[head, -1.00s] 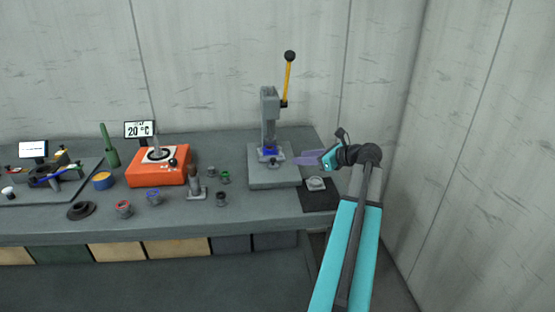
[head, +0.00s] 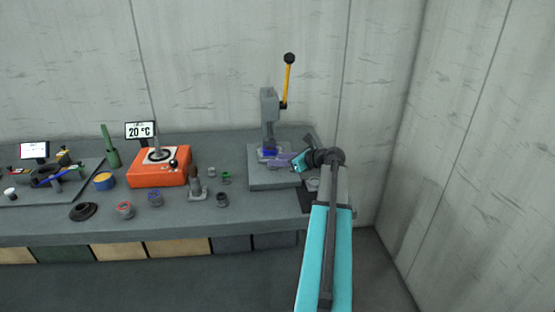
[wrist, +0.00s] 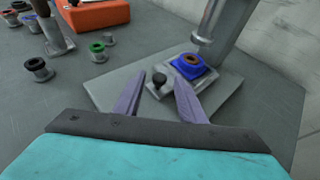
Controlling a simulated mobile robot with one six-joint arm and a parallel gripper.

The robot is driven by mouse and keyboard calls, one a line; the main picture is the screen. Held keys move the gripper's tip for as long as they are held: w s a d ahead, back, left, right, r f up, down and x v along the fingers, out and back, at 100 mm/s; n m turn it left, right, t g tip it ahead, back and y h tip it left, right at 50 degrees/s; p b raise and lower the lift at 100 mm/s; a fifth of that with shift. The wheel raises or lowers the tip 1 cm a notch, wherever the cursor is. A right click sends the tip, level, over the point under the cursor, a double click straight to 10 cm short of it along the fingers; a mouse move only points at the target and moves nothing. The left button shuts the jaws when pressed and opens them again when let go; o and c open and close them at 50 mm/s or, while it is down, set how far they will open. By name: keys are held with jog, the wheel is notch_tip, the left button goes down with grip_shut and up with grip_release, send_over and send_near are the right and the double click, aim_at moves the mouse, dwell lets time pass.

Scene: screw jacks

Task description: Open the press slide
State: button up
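The press (head: 269,110) stands on a grey base plate on the bench, its yellow lever with a black knob (head: 289,58) raised. In the wrist view the slide (wrist: 180,82) is a light metal plate under the press ram (wrist: 206,30). It carries a blue holder (wrist: 188,66) with a brown ring in it. A dark round knob (wrist: 159,79) stands at the slide's near end. My gripper (wrist: 158,77) has its two purple fingers apart, one on each side of the knob, with gaps visible. In the head view my gripper (head: 278,161) is at the right side of the press base.
An orange heater (head: 158,178) with a 20 °C display (head: 140,130) stands to the left. Several small flanged bushings, such as the green one (head: 227,177), lie between. A dark mat (head: 307,199) lies to the right of the press, partly hidden by my arm.

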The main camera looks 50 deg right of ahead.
jog(key=shift+w+f, duration=0.3)
jog(key=shift+w, duration=0.35)
grip_shut()
jog(key=shift+a, duration=0.1)
jog(key=shift+s, duration=0.1)
jog(key=shift+s+a+p, duration=0.45)
jog(key=shift+s+a, duration=0.75)
jog(key=shift+s, duration=0.25)
jog(key=shift+s+a+p, duration=0.45)
jog(key=shift+s+a, duration=0.8)
jog(key=shift+s, duration=0.2)
jog(key=shift+s+a+p, duration=0.45)
jog(key=shift+s+a, duration=0.75)
jog(key=shift+s, duration=0.25)
grip_release()
